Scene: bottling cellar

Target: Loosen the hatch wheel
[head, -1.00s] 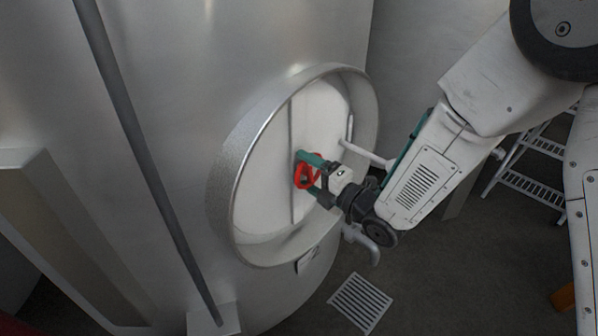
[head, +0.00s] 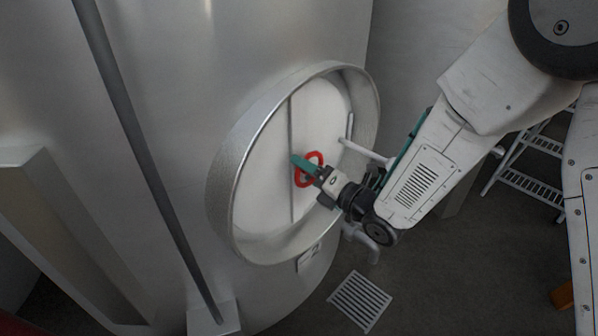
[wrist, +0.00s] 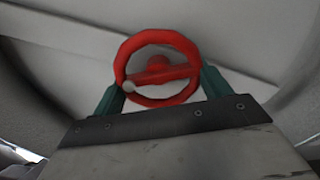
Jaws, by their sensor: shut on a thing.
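The hatch wheel, a small red ring (head: 314,154), sits at the middle of the pale round hatch door (head: 262,196) on the steel tank. My gripper (head: 306,168) is shut on the wheel. In the wrist view its green fingers stand on the left and right of the rim. In the head view the near finger and wrist cover part of the wheel.
A deep metal collar (head: 226,192) surrounds the door. A white bar handle (head: 366,152) sticks out at the door's right, close to my arm. A grey pipe (head: 140,150) runs down the tank at left. A floor grate (head: 360,301) and white steps (head: 530,185) are at right.

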